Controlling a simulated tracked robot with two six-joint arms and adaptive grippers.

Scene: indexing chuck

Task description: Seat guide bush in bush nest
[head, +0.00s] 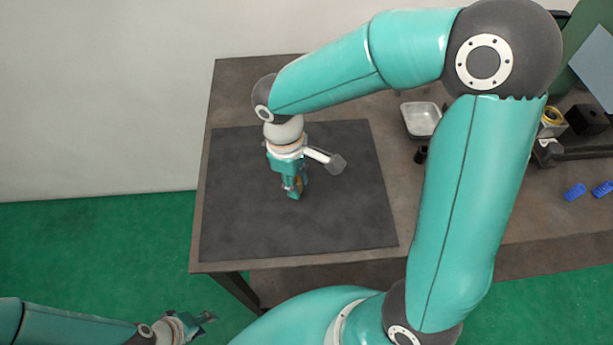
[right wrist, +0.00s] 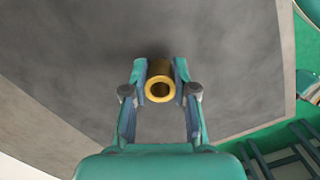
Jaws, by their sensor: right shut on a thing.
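The guide bush (right wrist: 160,86) is a gold-coloured hollow cylinder. My right gripper (right wrist: 160,74) is shut on it, with a finger on each side and its open bore facing the wrist camera. In the head view my right gripper (head: 293,190) points down over the dark mat, and only a speck of gold shows between its fingers. My left gripper (head: 208,317) is low at the left, away from the table; its finger opening is too small to judge. I cannot pick out the bush nest for certain.
The dark mat (head: 235,225) is otherwise clear on the brown table (head: 330,262). A metal tray (head: 421,119), a small black cylinder (head: 421,155), a fixture with a yellow ring (head: 552,116), a black block (head: 588,119) and blue pieces (head: 574,192) stand right. My right arm hides the table between.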

